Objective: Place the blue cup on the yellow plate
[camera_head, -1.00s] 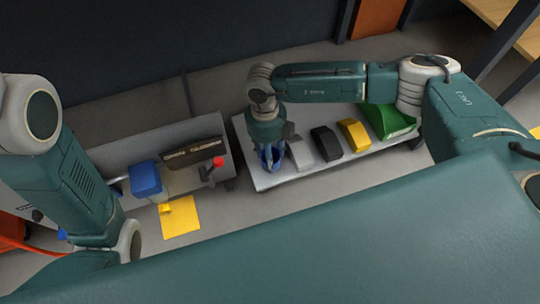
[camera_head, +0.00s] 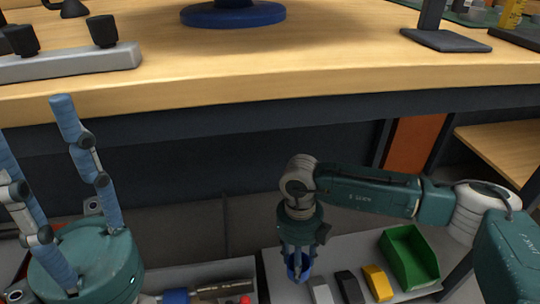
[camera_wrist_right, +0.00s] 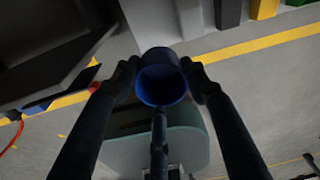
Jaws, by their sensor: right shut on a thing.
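The blue cup (camera_wrist_right: 162,80) is between the dark fingers of my right gripper (camera_wrist_right: 162,72) in the right wrist view, with its round opening visible. In the head view, my right gripper (camera_head: 296,268) points down at lower centre, shut on the blue cup (camera_head: 303,262), over the left end of a grey surface. My left gripper (camera_head: 35,150) is at the far left, its blue fingers pointing up, spread and empty. I cannot make out the yellow plate in the current views.
A wooden workbench (camera_head: 300,70) spans the upper head view, with a blue round base (camera_head: 233,14) on it. On the grey surface (camera_head: 330,250) below are grey, black and yellow blocks and a green bin (camera_head: 409,257). A red knob (camera_head: 245,299) shows at the bottom.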

